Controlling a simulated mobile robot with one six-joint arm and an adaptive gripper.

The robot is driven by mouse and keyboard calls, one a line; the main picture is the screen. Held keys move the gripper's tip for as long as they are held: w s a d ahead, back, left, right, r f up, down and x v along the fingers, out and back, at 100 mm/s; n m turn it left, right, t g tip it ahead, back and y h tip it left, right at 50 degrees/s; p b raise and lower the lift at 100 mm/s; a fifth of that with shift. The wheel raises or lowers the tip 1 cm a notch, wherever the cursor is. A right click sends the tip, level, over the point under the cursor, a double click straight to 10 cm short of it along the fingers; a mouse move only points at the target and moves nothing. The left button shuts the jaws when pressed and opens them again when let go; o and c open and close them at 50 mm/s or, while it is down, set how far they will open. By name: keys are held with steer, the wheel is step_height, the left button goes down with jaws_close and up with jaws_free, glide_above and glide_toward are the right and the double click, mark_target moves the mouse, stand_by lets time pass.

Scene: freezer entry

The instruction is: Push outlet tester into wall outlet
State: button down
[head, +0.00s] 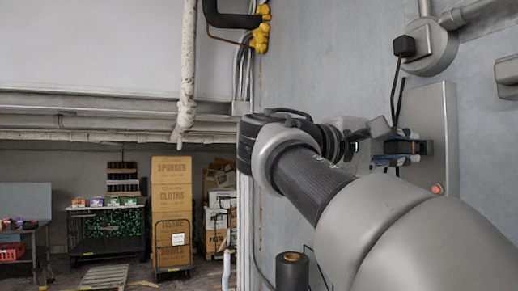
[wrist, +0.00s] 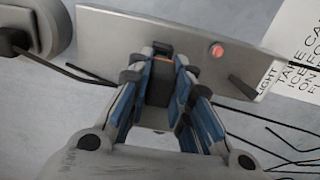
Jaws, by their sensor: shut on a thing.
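My gripper (head: 408,150) is in front of the grey wall panel (head: 436,100). In the wrist view its blue-padded fingers (wrist: 162,70) are shut on a small dark block, which I take to be the outlet tester (wrist: 160,85). The far end of the tester shows an orange-brown edge close to the panel (wrist: 115,35). I cannot tell whether it touches the panel. No outlet face is clearly visible; the fingers and tester cover that part of the panel.
A red round light (head: 437,188) is low on the panel. A round grey box (head: 432,50) with a black plug (head: 404,47) and hanging cable is above. A paper sign (wrist: 300,60) is beside the panel. Boxes and a cart (head: 110,230) stand far off at left.

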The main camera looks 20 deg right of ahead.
mark_target(391, 148)
steer(key=shift+w+d, duration=0.1)
steer(key=shift+d, duration=1.2)
steer(key=c, duration=1.4)
jaws_free()
steer(key=shift+d, duration=0.25)
steer(key=shift+o, duration=0.2)
steer(key=shift+o, duration=0.2)
steer(key=shift+a, duration=0.1)
steer(key=o, duration=0.6)
steer(key=shift+c, duration=0.2)
steer(key=shift+s+a, duration=0.15)
steer(key=shift+a, duration=1.6)
steer(key=shift+s+a, duration=0.1)
steer(key=shift+a, duration=1.6)
